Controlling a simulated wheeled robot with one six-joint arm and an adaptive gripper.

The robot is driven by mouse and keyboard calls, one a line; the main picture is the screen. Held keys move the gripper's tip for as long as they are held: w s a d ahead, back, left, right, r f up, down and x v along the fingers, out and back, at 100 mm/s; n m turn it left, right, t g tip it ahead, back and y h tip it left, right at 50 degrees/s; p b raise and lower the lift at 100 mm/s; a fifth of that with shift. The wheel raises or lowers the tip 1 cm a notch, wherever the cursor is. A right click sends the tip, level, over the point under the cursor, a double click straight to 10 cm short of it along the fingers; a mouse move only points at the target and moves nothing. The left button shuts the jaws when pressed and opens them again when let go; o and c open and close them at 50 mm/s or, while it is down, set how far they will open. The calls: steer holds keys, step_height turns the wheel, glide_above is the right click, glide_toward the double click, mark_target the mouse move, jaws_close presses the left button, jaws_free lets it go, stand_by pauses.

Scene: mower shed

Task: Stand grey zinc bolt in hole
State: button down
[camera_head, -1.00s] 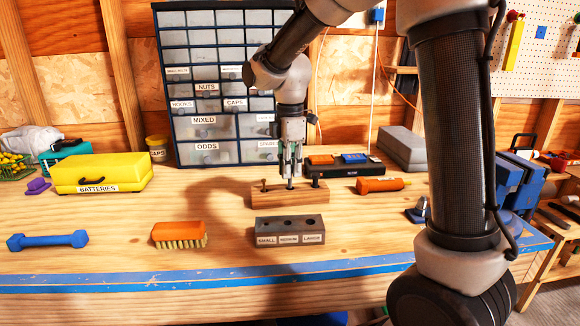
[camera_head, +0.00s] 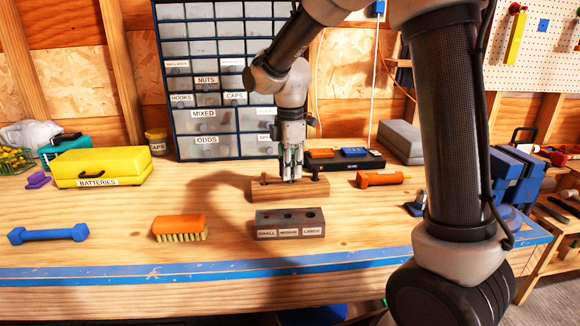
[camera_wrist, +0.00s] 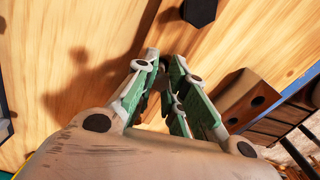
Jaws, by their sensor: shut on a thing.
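A wooden block (camera_head: 272,194) stands mid-bench with a brass-looking bolt (camera_head: 263,177) at its left end and a dark bolt (camera_head: 316,175) at its right end. The dark bolt's hex head shows in the wrist view (camera_wrist: 200,12). My gripper (camera_head: 291,177) points down at the block's middle, between these two, shut on a bolt whose colour and head are mostly hidden by the fingers. In the wrist view the fingertips (camera_wrist: 165,75) close together on it. The grey hole block (camera_head: 263,224), labelled SMALL, MEDIUM, LARGE, sits in front; its visible holes look empty.
An orange brush (camera_head: 179,226) and a blue dumbbell-shaped tool (camera_head: 48,235) lie left of the hole block. An orange-handled tool (camera_head: 380,179) lies right of the wooden block. A black tray (camera_head: 345,162) and drawer cabinet (camera_head: 203,125) stand behind. Bench around the hole block is clear.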

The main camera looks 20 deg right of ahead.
steer(key=shift+f, duration=0.25)
steer(key=c, duration=1.4)
jaws_free()
